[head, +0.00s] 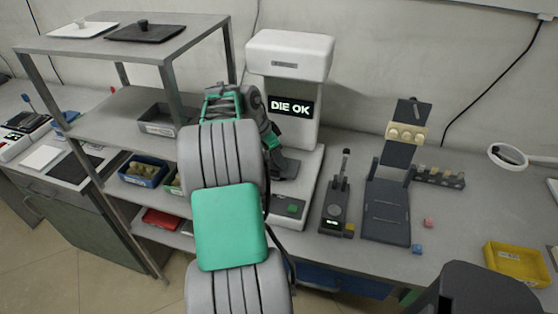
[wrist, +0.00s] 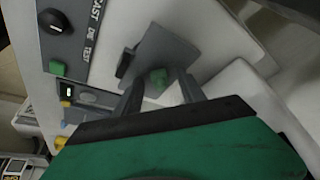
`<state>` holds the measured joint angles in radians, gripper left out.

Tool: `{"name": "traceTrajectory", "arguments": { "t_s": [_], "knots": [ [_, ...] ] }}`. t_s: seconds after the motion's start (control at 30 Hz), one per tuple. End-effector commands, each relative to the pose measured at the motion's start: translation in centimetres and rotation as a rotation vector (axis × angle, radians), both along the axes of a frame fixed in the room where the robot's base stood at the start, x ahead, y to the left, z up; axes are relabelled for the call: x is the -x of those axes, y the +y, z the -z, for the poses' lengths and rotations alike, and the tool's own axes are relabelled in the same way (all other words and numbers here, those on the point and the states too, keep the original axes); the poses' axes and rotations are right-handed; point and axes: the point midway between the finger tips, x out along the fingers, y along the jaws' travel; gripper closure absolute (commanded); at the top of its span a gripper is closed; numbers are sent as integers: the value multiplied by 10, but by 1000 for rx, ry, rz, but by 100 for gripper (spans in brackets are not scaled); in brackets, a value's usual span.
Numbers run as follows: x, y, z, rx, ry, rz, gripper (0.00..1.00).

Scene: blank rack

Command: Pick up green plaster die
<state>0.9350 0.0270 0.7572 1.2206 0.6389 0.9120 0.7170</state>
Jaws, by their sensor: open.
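In the head view my arm stands in front of the white machine (head: 290,50), whose display (head: 290,107) reads "DIE OK". The die cannot be made out there.
A grey shelf rack (head: 55,47) with bins stands left of the machine. A control panel (wrist: 60,45) lies left in the wrist view.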

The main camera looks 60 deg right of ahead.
Motion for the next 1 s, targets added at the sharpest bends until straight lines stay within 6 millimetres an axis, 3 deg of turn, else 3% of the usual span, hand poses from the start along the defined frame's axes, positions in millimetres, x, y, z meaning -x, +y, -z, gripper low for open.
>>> {"name": "traceTrajectory", "arguments": {
  "t_s": [0.1, 0.67, 1.0],
  "knots": [
    [0, 0, 0, 0, 0, 0, 54],
    [0, 0, -1, 0, 0, 0, 99],
    [0, 0, -1, 0, 0, 0, 100]
  ]
}}
